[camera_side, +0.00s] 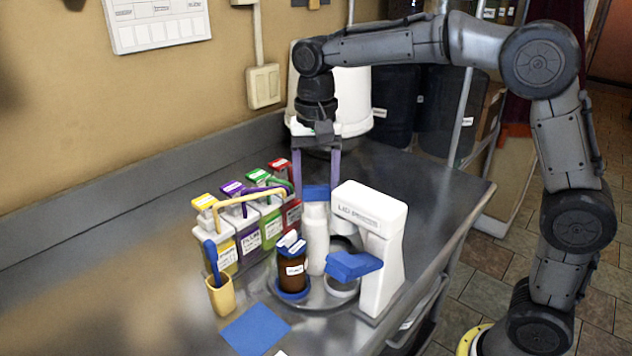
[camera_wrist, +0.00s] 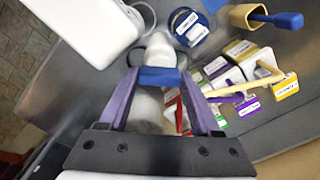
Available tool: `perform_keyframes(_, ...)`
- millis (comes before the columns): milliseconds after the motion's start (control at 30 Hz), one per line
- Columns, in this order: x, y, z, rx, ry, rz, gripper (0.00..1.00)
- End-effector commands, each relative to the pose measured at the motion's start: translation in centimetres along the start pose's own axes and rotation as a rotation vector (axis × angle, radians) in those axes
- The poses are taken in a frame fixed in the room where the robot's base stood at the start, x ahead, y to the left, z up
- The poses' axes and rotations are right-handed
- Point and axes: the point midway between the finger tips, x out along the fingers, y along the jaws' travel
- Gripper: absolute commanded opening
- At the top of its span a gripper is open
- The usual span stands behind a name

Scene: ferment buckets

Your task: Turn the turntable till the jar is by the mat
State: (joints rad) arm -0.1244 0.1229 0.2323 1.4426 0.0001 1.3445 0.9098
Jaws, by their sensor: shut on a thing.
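The brown jar (camera_side: 292,272) with a blue and white top stands at the left of the round grey turntable (camera_side: 322,297). Its lid shows in the wrist view (camera_wrist: 188,27). The flat blue mat (camera_side: 255,330) lies on the counter at the front left of the turntable, apart from the jar. A white bottle (camera_side: 315,240) with a blue cap (camera_side: 316,193) stands upright behind the jar. My gripper (camera_side: 317,184) points down and is shut on the blue cap, with one finger on each side in the wrist view (camera_wrist: 160,76). The bottle's base is partly hidden.
A white press (camera_side: 382,225) with a blue lever (camera_side: 353,264) stands close at the right. A yellow cup (camera_side: 221,296) holds a blue-handled tool.

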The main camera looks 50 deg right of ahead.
Motion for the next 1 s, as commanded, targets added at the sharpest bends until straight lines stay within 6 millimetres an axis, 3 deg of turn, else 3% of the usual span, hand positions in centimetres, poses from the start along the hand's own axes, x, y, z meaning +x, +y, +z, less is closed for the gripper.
perform_keyframes(300,-0.2,0.0,-0.1,0.000,0.005,-0.004,0.00)
perform_keyframes(333,-0.2,0.0,-0.1,0.000,0.005,-0.004,0.67)
perform_keyframes(500,-0.1,0.0,-0.1,0.000,0.003,-0.003,0.95)
perform_keyframes(833,-0.3,0.0,0.0,0.000,0.001,-0.002,0.95)
perform_keyframes(1000,-2.2,-0.1,-0.1,0.000,0.003,-0.003,0.95)
